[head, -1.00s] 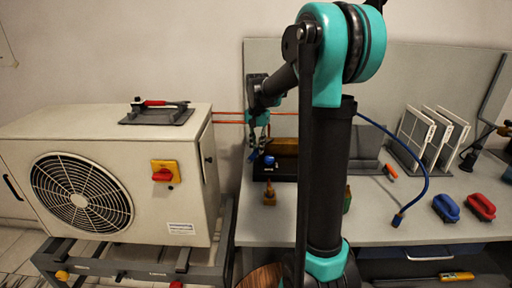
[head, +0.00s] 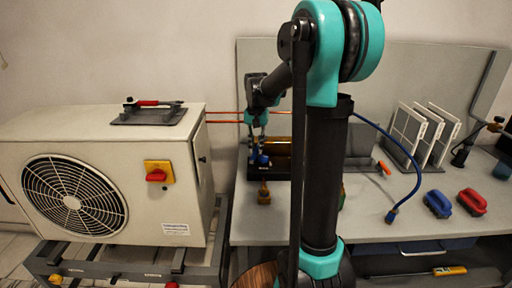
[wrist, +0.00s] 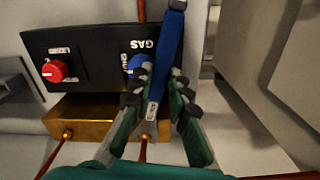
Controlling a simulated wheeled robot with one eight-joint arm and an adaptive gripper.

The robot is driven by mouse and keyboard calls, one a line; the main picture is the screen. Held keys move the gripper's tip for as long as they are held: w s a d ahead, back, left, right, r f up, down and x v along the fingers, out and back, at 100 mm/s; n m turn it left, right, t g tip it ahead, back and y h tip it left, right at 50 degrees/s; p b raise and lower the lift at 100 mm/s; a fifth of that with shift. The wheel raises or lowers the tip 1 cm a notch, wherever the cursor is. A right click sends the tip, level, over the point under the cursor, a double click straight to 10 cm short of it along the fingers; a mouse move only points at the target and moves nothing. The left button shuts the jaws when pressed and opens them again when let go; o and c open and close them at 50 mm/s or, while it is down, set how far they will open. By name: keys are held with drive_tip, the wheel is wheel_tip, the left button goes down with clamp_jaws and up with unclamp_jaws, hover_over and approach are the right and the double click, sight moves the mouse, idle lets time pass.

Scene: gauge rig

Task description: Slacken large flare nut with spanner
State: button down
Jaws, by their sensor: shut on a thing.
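My gripper (wrist: 160,92) is shut on a blue-handled spanner (wrist: 172,42) in the wrist view. The blue handle points up, and the pale metal end points down between my fingers. A brass fitting (wrist: 146,136), by the copper pipe under the gas side of the brass block, lies close below that end. I cannot tell whether the spanner is around this nut or only beside it. Another brass nut (wrist: 68,134) is under the liquid side. In the head view my gripper (head: 256,145) is at the valve block, and the nuts are too small to make out.
A black panel (wrist: 90,75) carries a red liquid knob (wrist: 54,71) and a blue gas knob (wrist: 136,65). The outdoor unit (head: 185,210) stands at left. Filters (head: 410,130), a blue hose (head: 416,180) and two clamps (head: 437,203) occupy the bench at right.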

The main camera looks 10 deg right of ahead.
drive_tip(key=shift+s+d+n, duration=0.25)
drive_tip(key=shift+d+n, duration=0.45)
drive_tip(key=shift+s+d+n, duration=0.25)
drive_tip(key=shift+d+n, duration=0.4)
drive_tip(key=shift+n, duration=0.05)
idle(1.0)
drive_tip(key=shift+d+n, duration=1.6)
drive_tip(key=shift+d, duration=0.05)
idle(1.5)
drive_tip(key=shift+a+m, duration=0.9)
drive_tip(key=shift+a, duration=0.05)
idle(0.4)
drive_tip(key=shift+s, duration=0.1)
